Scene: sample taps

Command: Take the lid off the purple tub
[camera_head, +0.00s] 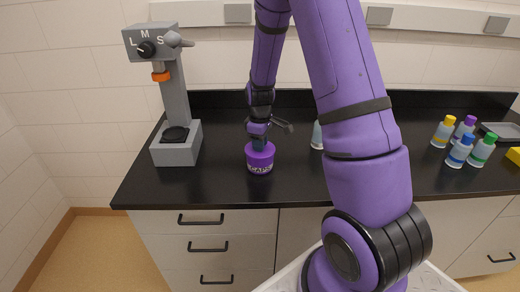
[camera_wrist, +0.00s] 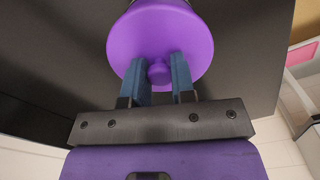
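The purple tub (camera_head: 260,164) stands upright on the black counter (camera_head: 225,188), near its front edge, with a dark label on its side. Its purple lid (camera_wrist: 160,38) fills the upper middle of the wrist view, with a round knob (camera_wrist: 159,74) at its centre. My gripper (camera_wrist: 159,76) is right over the lid. Its two blue fingers stand on either side of the knob, with what looks like a small gap to each side. The lid appears to sit on the tub. The fingertips are small in the head view, where my gripper (camera_head: 258,143) meets the tub's top.
A grey dispenser (camera_head: 175,100) with an L M S dial stands to the left. A pale bottle (camera_head: 317,135) is partly hidden behind my arm. Several capped bottles (camera_head: 461,150) and a grey tray (camera_head: 503,132) stand at the right.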

